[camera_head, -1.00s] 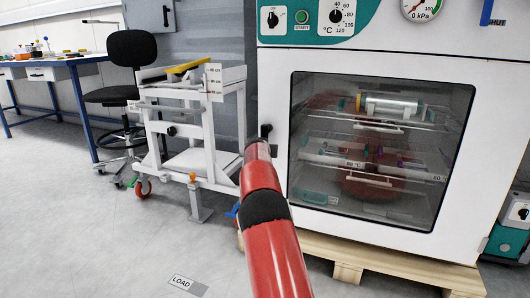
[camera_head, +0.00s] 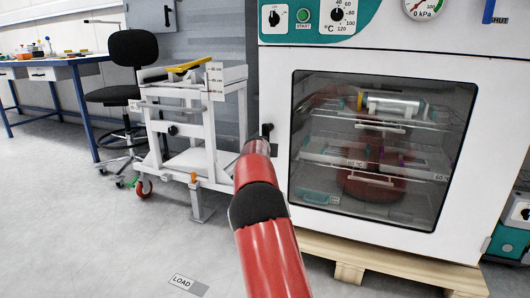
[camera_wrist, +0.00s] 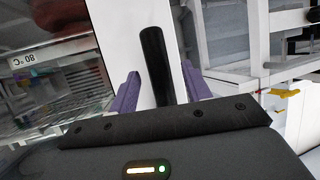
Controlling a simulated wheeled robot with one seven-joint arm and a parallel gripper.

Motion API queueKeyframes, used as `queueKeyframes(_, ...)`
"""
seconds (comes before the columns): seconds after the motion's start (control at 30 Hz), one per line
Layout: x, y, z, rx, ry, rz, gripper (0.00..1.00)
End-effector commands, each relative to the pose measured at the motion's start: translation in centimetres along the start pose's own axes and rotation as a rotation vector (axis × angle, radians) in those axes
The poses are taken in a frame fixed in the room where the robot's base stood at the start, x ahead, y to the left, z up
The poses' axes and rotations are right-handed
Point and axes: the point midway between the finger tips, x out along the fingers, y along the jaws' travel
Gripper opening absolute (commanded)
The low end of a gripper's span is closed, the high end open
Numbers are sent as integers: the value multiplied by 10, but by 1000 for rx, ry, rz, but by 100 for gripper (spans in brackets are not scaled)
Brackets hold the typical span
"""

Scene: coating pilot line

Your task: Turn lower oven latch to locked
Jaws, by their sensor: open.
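The oven (camera_head: 276,200) is a white cabinet with a glass door. The lower latch is a black handle (camera_head: 267,129) at the door's left edge, and only its upper end shows above my red arm in the head view. In the wrist view the latch (camera_wrist: 157,55) is a dark bar lying roughly along the white door-side strip. My gripper (camera_wrist: 160,72) is open, with one purple finger on each side of the bar. I cannot tell whether either finger touches it. In the head view the fingers are hidden behind my arm.
A white trolley (camera_head: 200,113) with a yellow-handled item on top stands close to the left of the oven. A wooden pallet (camera_head: 395,268) is under the oven. A black chair (camera_head: 132,48) and a blue bench (camera_head: 75,62) are farther left. The floor in front is clear.

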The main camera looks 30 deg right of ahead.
Motion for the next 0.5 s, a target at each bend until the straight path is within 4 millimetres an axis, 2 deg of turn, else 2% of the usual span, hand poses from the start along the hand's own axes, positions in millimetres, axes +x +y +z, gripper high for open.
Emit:
queueKeyframes(0.03,-9,-2,1,0,1,-3,48)
queueKeyframes(0.23,-34,-2,1,2,1,-3,48)
queueKeyframes(0.5,-42,0,0,2,1,-1,48)
